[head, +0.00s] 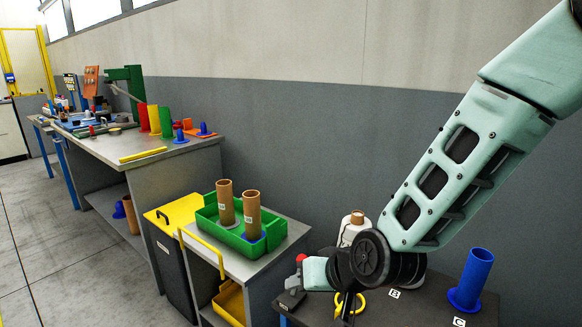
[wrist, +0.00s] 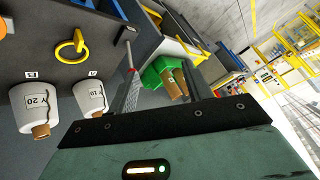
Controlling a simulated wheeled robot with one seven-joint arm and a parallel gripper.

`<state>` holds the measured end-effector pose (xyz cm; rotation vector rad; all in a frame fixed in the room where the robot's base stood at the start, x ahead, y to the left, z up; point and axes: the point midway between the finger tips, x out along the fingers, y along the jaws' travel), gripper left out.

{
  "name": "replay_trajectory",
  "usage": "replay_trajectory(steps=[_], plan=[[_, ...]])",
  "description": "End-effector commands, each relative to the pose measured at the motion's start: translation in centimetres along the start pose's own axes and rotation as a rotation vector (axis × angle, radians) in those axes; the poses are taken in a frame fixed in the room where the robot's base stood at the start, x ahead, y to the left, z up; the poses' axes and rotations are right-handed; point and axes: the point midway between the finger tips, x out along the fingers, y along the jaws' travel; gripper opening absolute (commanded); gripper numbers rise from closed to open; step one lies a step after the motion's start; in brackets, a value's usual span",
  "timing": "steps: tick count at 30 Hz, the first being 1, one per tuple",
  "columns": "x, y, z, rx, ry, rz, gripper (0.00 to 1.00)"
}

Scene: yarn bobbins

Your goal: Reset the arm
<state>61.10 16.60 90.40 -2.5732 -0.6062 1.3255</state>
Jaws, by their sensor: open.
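My gripper (head: 347,304) is low over the dark table at the front right of the head view, partly hidden by my own wrist. In the wrist view my gripper (wrist: 158,62) has its two fingers apart, with nothing held between them. A white yarn bobbin (head: 352,226) with a brown core stands behind my wrist in the head view, mostly hidden. In the wrist view two white bobbins show, one marked "Y 20" (wrist: 38,105) and one marked "10" (wrist: 90,98).
A blue peg (head: 472,280) stands at mark C. To the left, a green tray (head: 208,218) holds two brown tubes (head: 251,214). A cluttered workbench (head: 150,142) stands further back left.

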Motion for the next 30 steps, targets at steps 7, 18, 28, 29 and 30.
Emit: replay_trajectory(steps=[7,18,28,29,30], plan=[[-12.7,-2.9,5.8,-0.283,-0.375,0.041,0.5],[-24.3,-0.9,11.1,-0.459,-0.688,0.158,0.5],[-24.6,-0.7,11.4,-0.462,-0.701,0.163,0.5],[-24.6,-0.7,11.4,-0.462,-0.701,0.163,0.5],[-24.6,-0.7,11.4,-0.462,-0.701,0.163,0.5]])
